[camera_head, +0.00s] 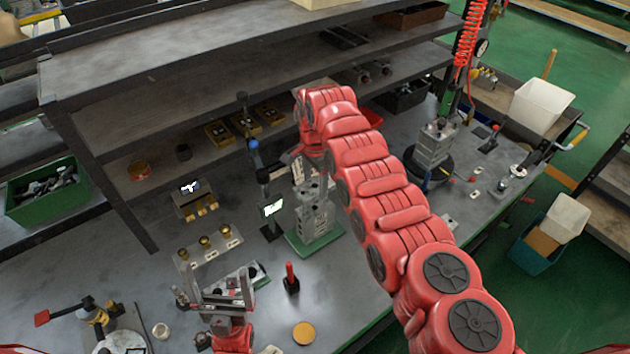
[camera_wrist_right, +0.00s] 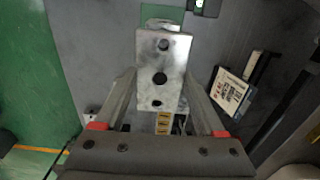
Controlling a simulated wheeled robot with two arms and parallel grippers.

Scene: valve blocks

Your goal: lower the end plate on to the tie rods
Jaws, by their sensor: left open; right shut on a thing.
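The end plate (camera_wrist_right: 160,88) is a pale metal block with dark holes along its middle, seen face-on in the right wrist view. My right gripper (camera_wrist_right: 160,96) is shut on it, a finger on each side. In the head view my right arm reaches to a grey valve block stack (camera_head: 314,216) on a green base (camera_head: 300,243), and my right gripper (camera_head: 304,172) is just above or behind its top, partly hidden by the arm. I cannot make out the tie rods or any contact. My left gripper (camera_head: 221,293) is open and empty, low over the table at front left.
A small screen on a stand (camera_head: 271,210) is close left of the stack. A plate with brass fittings (camera_head: 207,245) and a red-handled tool (camera_head: 290,279) are nearby. Shelves (camera_head: 230,75) rise behind. Another block stack (camera_head: 433,145) stands at right.

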